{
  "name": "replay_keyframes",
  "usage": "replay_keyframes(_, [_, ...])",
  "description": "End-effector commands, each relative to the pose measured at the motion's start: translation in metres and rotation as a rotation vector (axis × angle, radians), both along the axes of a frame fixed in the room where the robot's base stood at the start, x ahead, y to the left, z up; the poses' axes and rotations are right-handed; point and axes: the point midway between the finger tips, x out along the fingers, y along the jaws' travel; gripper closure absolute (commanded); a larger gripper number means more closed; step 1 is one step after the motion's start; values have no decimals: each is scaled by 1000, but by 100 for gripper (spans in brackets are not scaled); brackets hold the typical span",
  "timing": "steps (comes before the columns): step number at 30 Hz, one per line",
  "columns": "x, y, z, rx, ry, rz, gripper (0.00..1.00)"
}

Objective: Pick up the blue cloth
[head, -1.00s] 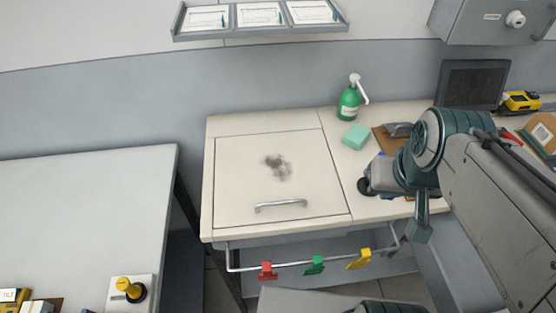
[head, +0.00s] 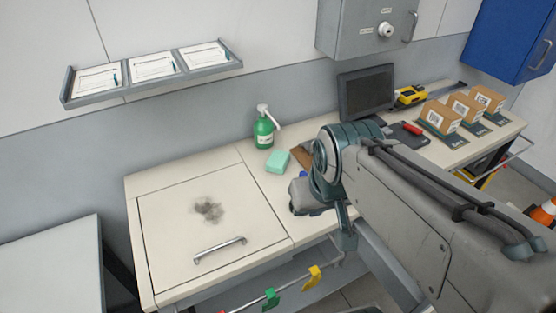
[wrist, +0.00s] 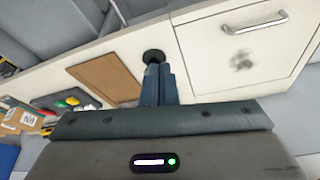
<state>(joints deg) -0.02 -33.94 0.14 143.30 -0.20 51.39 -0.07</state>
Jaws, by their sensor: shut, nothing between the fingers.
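My gripper (wrist: 160,72) is shut and empty in the wrist view, its two teal fingers side by side above the bench top. A small dark round thing (wrist: 153,56) shows just past the fingertips. In the head view my arm covers this part of the bench, and I cannot make out the fingers there. A small blue patch (head: 303,174) shows beside my arm, near the brown board. It may be part of the blue cloth, but most of it is hidden. No blue cloth shows clearly in the wrist view.
The cream bench has a panel with a handle (head: 219,250) and a grey smudge (head: 208,210). A brown board (wrist: 107,78) lies beside the fingers. Boxes (head: 441,118) and a monitor (head: 366,92) are farther right.

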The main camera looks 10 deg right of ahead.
Motion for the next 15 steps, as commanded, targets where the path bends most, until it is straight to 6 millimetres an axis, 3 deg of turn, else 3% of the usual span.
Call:
replay_keyframes(2, [0,0,0,0,0,0,100])
replay_keyframes(6, [4,0,0,-18,1,31,61])
replay_keyframes(10, [20,1,0,-104,11,185,25])
replay_keyframes(15, [58,2,-1,-287,48,548,22])
